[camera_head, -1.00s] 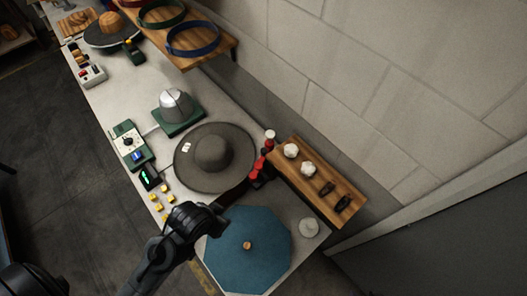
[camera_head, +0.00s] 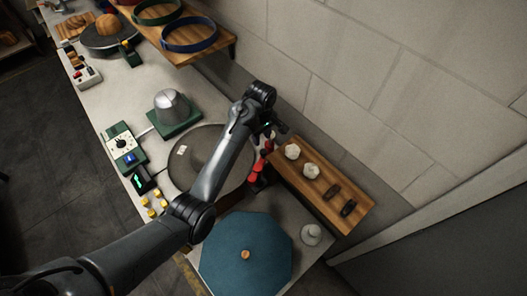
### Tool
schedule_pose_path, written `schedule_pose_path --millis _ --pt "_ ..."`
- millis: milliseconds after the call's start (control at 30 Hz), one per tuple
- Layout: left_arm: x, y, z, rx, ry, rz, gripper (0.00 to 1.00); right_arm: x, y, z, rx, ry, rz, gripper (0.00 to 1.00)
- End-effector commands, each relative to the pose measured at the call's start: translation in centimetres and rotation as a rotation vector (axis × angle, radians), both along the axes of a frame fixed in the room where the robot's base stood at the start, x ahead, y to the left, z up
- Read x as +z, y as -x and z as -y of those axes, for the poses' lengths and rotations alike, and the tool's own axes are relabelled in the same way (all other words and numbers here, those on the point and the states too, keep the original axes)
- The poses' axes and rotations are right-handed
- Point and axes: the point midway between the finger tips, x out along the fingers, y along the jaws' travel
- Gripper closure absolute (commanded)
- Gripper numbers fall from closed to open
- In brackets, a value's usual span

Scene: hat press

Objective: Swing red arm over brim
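The red arm (camera_head: 262,164) stands upright at the right side of the brim, beside the wooden shelf. My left gripper (camera_head: 275,132) is at the top of the red arm, above and right of the hat. Its fingers are small and dark, so whether they are open or touch the red arm cannot be told. My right gripper is not in view.
A wooden shelf (camera_head: 284,172) with white and dark pieces runs along the wall. A blue octagonal piece (camera_head: 225,262) lies at the front of the bench. A silver block on a green base (camera_head: 176,128) and a green control box (camera_head: 124,146) stand beyond and left of the hat.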

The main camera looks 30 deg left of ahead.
Motion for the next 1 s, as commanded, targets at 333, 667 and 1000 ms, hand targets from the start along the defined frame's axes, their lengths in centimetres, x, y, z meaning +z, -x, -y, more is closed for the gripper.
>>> schedule_pose_path --millis 333,667,1000 --pt "-1.6 -0.8 0.2 0.043 0.006 -0.016 0.60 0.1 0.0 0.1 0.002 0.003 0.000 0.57" --pt "-6.9 -0.8 0.2 0.042 0.006 -0.015 0.60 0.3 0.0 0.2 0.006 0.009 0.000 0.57" --pt "-9.9 -0.9 0.2 0.042 0.006 -0.012 0.60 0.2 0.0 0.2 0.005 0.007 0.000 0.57"
